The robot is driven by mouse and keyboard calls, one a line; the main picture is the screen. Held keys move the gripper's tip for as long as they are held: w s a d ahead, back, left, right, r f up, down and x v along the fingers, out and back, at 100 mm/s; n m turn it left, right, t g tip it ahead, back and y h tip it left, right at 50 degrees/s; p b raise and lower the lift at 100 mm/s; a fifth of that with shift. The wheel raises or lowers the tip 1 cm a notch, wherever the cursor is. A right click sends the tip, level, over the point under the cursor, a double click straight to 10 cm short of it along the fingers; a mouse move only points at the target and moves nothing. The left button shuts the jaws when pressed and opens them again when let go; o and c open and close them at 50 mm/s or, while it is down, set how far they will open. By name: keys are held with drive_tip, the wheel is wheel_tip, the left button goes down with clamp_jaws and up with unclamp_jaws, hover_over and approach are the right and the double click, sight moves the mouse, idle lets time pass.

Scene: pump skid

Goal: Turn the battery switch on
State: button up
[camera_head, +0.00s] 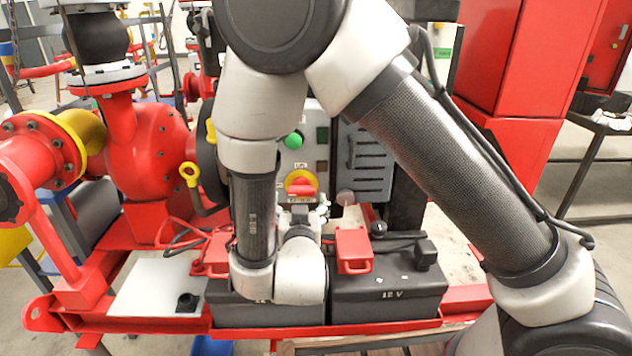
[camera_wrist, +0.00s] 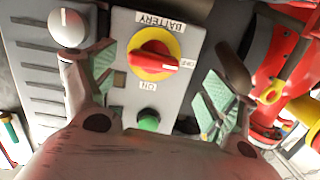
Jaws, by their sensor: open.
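The battery switch (camera_wrist: 150,52) is a red knob on a yellow round plate, set on a grey panel (camera_wrist: 198,20). It also shows in the head view (camera_head: 301,188). In the wrist view the panel appears upside down, with "BATTERY" above the knob, "OFF" to its right and "ON" below. The knob's white mark points to the right, at the "OFF" label. My gripper (camera_wrist: 160,82) is open, its green-padded fingers to the left and right of the switch, apart from the knob. In the head view my arm hides part of my gripper (camera_head: 302,210).
Two black batteries (camera_head: 388,296) with red terminal covers (camera_head: 354,250) stand below. A red pump (camera_head: 150,150) is at the left and a red cabinet (camera_head: 505,150) at the right.

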sight(301, 193)
drive_tip(key=shift+n+t, duration=0.3)
drive_tip(key=shift+t, duration=0.4)
drive_tip(key=w, duration=0.4)
drive_tip(key=w+d, duration=0.1)
drive_tip(key=w, duration=0.1)
drive_tip(key=shift+w, duration=0.25)
drive_tip(key=c, duration=1)
